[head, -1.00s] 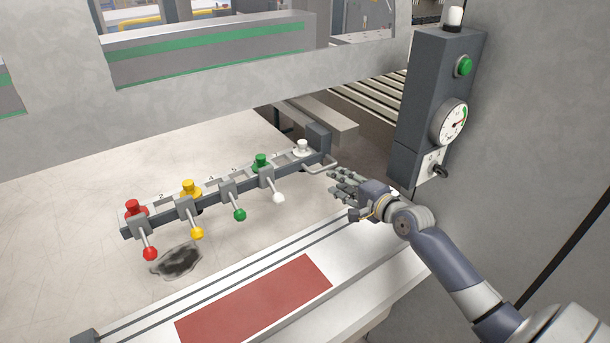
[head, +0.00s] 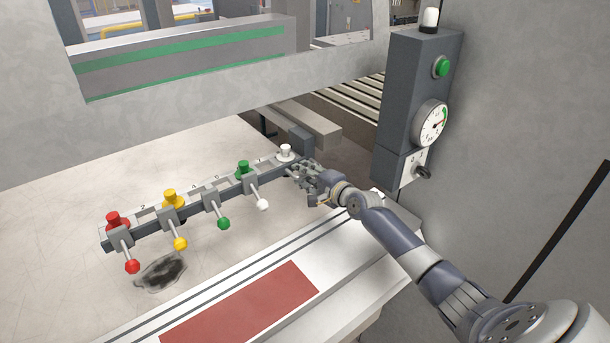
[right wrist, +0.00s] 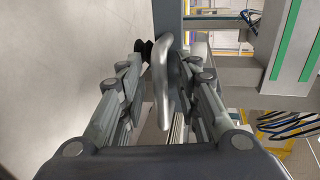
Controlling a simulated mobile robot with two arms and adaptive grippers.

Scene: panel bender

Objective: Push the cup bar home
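The cup bar (head: 157,225) lies on the pale sheet, with red, yellow, green and white cups along it and levers with coloured balls on its near side. My right gripper (head: 304,173) is at the bar's right end and covers its metal loop handle in the head view. In the right wrist view the handle (right wrist: 178,70) stands between the two open fingers (right wrist: 163,80), with a gap showing beside it. A dark cup (right wrist: 143,49) shows beyond the left finger. My left gripper is not in view.
A dark end block (head: 301,140) stands by the bar's right end. A grey control box (head: 415,105) with green button, gauge and black knob is at right. A rail with a red panel (head: 240,303) runs in front. A dark smudge (head: 160,272) marks the sheet.

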